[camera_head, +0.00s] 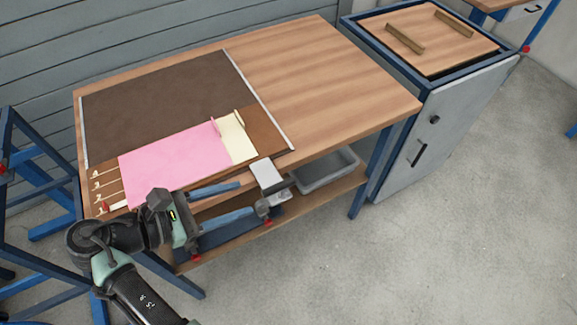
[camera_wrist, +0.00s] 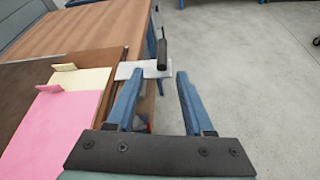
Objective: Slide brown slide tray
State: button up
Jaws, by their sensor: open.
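The brown slide tray (camera_head: 265,132) looks like the medium-brown board between two pale rails on the workbench, with a dark brown panel (camera_head: 165,98) behind. A pink sheet (camera_head: 172,165) and a cream sheet (camera_head: 236,140) lie on it, each with an upright tab. At the bench's front edge a pale grey plate (camera_head: 265,173) sticks out, with a black handle (camera_wrist: 162,55) standing up in the wrist view. My gripper (camera_head: 252,197) is open and empty, its blue fingers pointing toward the plate and handle. Whether the plate joins the tray is unclear.
A grey bin (camera_head: 325,172) sits on the shelf under the bench. A grey cabinet (camera_head: 445,130) with a wooden top stands at the right. The bench's right half is bare wood. The floor (camera_head: 440,255) in front is clear.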

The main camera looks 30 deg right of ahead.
aim_at(277, 188)
jog(key=b+x, duration=0.1)
jog(key=x, duration=1.2)
jog(key=shift+s, duration=0.15)
grip_shut()
dwell(1.0)
